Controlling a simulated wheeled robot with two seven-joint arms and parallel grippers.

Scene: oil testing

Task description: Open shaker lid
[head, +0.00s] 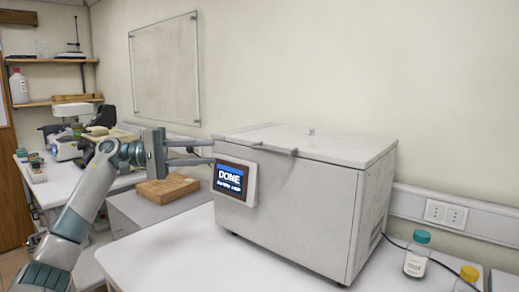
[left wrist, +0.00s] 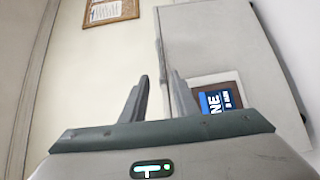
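The shaker (head: 305,205) is a large white box on the bench, with its lid (head: 335,145) down and shut. A grey handle strip (head: 275,149) runs along the lid's front edge. A screen on its front left reads "DONE" (head: 230,179). My left gripper (head: 212,151) is beside the shaker's front left corner, near the screen and left of the handle strip. Its two fingers are apart with nothing between them; whether they touch the shaker cannot be told. The left wrist view shows the fingers (left wrist: 160,85) and the tilted shaker (left wrist: 205,50). My right gripper is not in view.
A teal-capped bottle (head: 417,254) and a yellow-capped bottle (head: 467,278) stand right of the shaker. A wooden block (head: 167,188) lies on a lower surface to the left. The white bench (head: 185,250) is clear in front of the shaker. A wall is behind.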

